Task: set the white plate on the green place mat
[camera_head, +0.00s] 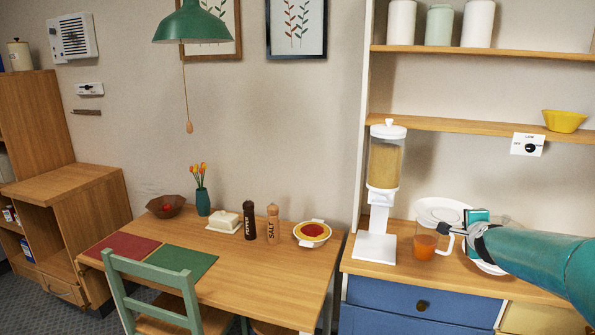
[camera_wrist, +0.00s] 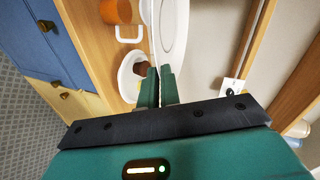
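The white plate (camera_head: 436,210) is above the wooden counter, at the right in the head view. In the wrist view the plate (camera_wrist: 174,32) runs up from between the fingertips. My gripper (camera_head: 474,222) is shut on its rim; the fingers (camera_wrist: 160,84) are close together around the edge. The plate appears clear of the counter, higher than the mug. The green place mat (camera_head: 182,263) lies flat and empty on the dining table at the left, far from my gripper. It is not in the wrist view.
A mug with orange contents (camera_head: 426,246) and a white dish (camera_head: 490,267) stand below my gripper. A cereal dispenser (camera_head: 380,190) stands between the plate and the table (camera_head: 250,285). The table holds a red mat (camera_head: 123,248), shakers and a soup bowl (camera_head: 312,233). A green chair (camera_head: 155,285) and lamp (camera_head: 192,25) are near.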

